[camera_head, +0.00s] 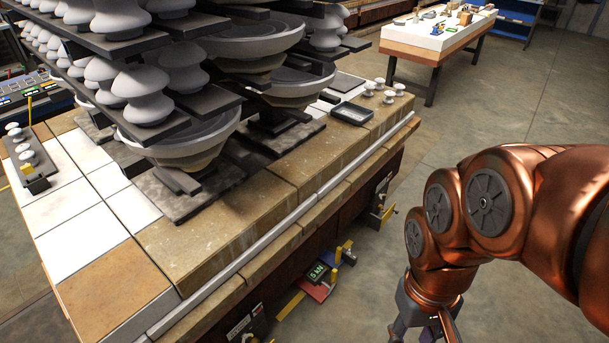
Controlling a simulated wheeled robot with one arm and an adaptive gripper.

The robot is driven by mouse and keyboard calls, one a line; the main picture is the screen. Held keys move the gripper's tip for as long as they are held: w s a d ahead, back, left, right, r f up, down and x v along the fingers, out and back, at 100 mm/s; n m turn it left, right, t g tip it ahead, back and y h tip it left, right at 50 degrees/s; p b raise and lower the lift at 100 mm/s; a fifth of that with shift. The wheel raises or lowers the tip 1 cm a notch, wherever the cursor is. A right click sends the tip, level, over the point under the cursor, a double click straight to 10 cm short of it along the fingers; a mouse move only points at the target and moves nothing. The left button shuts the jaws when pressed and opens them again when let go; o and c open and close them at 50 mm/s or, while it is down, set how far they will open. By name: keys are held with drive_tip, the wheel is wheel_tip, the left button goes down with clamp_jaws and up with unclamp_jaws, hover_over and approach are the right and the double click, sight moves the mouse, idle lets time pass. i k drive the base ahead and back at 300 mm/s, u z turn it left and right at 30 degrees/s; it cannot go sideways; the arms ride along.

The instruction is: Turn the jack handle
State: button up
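A low red device with a small lit green display (317,271) sits beside the base of the large brown-tiled bench, near the floor. Yellow posts (343,252) stand next to it, and a yellow and red bar (291,304) lies to its lower left. Another yellow-ended fitting (384,213) sticks out of the bench side farther back. I cannot tell which of these parts is the jack handle. My gripper (420,338) hangs at the bottom edge, to the right of these parts and apart from them. Its fingertips are cut off by the frame.
The tiled bench (105,290) carries stacked grey insulators (141,94) on dark shelves, a black tray (352,113) and small white insulators. A white-topped table (430,37) stands at the back. The concrete floor (500,100) between them is clear.

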sight(331, 287)
drive_tip(key=k, duration=0.5)
drive_tip(key=z, duration=1.05)
drive_tip(key=i, duration=0.8)
drive_tip(key=u, duration=2.1)
